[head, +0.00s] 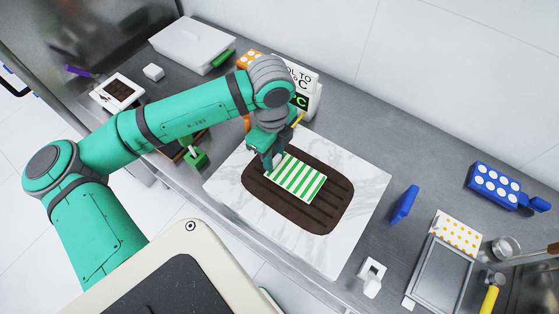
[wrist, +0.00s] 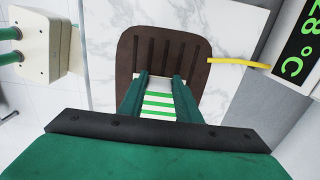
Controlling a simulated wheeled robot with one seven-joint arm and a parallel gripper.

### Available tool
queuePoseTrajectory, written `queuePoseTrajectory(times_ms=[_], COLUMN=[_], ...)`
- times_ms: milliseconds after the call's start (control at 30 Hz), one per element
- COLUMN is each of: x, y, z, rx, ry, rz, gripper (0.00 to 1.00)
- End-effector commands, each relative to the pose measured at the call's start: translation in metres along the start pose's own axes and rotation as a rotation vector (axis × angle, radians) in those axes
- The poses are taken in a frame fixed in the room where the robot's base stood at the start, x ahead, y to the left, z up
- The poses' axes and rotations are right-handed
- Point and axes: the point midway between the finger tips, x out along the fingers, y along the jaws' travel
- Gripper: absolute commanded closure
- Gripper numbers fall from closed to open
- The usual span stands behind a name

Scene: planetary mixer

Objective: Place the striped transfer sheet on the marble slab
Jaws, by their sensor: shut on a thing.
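The striped transfer sheet (head: 298,179), white with green stripes, is at the middle of the head view. My gripper (head: 271,161) is shut on its left end; the sheet also shows between the fingers (wrist: 160,82) in the wrist view (wrist: 158,103). The sheet is over a dark brown grooved slab with rounded corners (head: 323,213), which lies on the white marble slab (head: 364,190). I cannot tell whether the sheet touches the brown surface or hangs just above it. The gripper hides the sheet's left end.
A temperature display (head: 304,97) with a yellow probe (head: 298,118) stands close behind my gripper. A green-handled tool (head: 195,157) is left of the marble. A blue item (head: 404,205), a white holder (head: 372,277) and a grey tray (head: 439,270) stand to the right. Bare marble surrounds the brown slab.

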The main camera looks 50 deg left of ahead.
Motion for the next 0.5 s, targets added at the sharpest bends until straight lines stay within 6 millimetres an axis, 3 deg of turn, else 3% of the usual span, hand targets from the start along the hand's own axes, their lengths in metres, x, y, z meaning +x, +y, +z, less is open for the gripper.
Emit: queuePoseTrajectory(times_ms=[300,500], x=[0.024,0.047], y=[-0.017,-0.015], z=[-0.008,-0.007], rx=[0.002,0.0], ry=[-0.001,0.0], rz=[0.001,0.0], gripper=[0.91,0.91])
